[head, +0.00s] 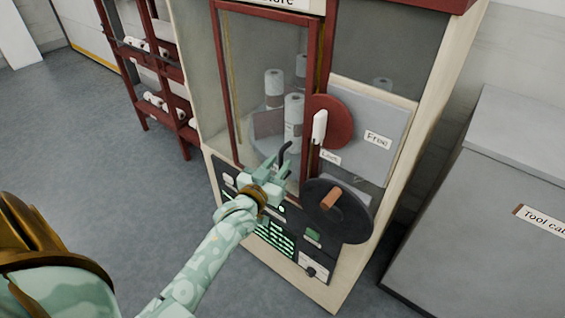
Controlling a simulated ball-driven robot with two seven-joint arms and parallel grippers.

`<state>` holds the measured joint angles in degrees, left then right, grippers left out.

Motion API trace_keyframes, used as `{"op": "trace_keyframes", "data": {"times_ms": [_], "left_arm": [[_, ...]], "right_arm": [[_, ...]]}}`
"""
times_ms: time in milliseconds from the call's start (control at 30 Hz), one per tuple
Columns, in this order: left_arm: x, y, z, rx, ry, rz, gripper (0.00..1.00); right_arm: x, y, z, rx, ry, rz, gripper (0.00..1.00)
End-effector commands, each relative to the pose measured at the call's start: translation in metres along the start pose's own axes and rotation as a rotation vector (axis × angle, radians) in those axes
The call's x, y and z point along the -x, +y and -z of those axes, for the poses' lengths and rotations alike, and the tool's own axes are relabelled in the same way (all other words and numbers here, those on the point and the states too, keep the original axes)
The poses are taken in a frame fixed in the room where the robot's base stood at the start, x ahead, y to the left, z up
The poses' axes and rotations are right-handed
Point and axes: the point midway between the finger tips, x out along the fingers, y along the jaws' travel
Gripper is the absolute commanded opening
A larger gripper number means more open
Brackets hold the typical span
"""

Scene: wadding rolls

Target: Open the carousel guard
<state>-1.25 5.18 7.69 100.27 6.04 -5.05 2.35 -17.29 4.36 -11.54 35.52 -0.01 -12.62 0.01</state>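The carousel guard (224,85) is a clear panel in a dark red frame on the front of the cream cabinet. It looks closed, though its lower right part is partly hidden. White rolls (294,112) stand behind the panel. A dark curved handle (285,150) shows at the guard's lower part, just above my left gripper. My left gripper (277,169) is at the lower edge of the guard, close to this handle. I cannot tell whether its fingers touch the handle or are closed around it. My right gripper is out of view.
Right of the guard are a red disc with a white lever (319,127), a "Free" label (377,139) and a black wheel with an orange knob (331,198). A control panel (276,240) is below. A grey tool cabinet (490,225) stands right, a red rack (160,75) left. Open floor lies left.

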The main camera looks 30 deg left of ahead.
Motion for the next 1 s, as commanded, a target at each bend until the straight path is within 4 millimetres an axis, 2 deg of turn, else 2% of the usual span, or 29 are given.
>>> {"op": "trace_keyframes", "data": {"times_ms": [100, 200, 500, 600, 867, 1000], "left_arm": [[-0.016, 0.000, -0.002, 0.000, 0.000, 0.000, 0.29], [-0.022, 0.000, -0.001, 0.000, 0.000, 0.000, 0.29], [-0.024, 0.000, 0.000, 0.000, -0.001, 0.000, 0.29], [-0.024, 0.000, 0.000, -0.001, -0.001, 0.000, 0.02], [-0.022, -0.001, 0.000, -0.002, -0.001, -0.005, 0.00], [-0.014, -0.006, 0.001, -0.006, -0.003, -0.031, 0.00]], "right_arm": [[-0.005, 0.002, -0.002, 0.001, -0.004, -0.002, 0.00], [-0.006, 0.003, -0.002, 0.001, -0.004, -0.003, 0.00], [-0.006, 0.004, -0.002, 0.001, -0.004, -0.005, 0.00], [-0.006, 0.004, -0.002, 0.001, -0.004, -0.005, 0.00], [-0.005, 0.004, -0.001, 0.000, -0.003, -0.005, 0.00], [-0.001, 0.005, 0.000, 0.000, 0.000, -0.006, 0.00]]}}
